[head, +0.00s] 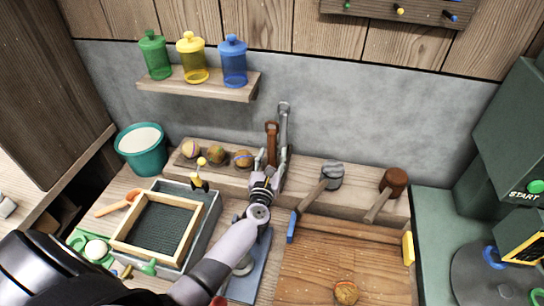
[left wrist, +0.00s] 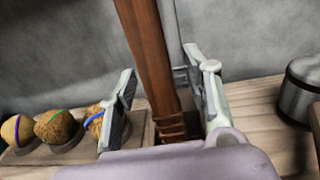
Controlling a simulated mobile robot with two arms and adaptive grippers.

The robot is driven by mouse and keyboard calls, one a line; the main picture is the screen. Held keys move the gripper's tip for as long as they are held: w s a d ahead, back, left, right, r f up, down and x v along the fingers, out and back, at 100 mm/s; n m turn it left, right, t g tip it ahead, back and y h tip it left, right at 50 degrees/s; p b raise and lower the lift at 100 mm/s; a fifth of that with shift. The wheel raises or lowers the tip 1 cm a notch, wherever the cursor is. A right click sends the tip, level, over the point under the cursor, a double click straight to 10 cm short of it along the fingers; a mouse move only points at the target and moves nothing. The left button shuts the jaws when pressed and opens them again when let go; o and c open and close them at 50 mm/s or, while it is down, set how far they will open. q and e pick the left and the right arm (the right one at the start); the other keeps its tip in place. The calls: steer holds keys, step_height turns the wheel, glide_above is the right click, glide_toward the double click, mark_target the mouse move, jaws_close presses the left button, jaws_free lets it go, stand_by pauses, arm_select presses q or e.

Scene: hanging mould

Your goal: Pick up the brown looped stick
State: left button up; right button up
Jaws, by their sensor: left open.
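The brown looped stick (head: 271,135) stands upright at the back of the wooden ledge, next to a grey metal tool (head: 283,120). My left gripper (head: 272,156) is open in front of it, reaching toward the wall. In the left wrist view the brown stick (left wrist: 148,45) leans slightly and passes between the two spread fingers of my gripper (left wrist: 168,78). There is a gap to the right finger; whether the left finger touches it I cannot tell. Its lower end is hidden behind the gripper body. My right gripper is not in view.
Several banded balls (head: 216,154) sit in the ledge left of the gripper. A grey-headed mallet (head: 331,174) and a brown mallet (head: 393,182) lie to the right. A framed screen (head: 119,236) and a teal bucket (head: 141,150) are at the left.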

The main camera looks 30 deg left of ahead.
arm_select(q)
jaws_close()
stand_by(0.5)
steer(key=shift+r, duration=0.2)
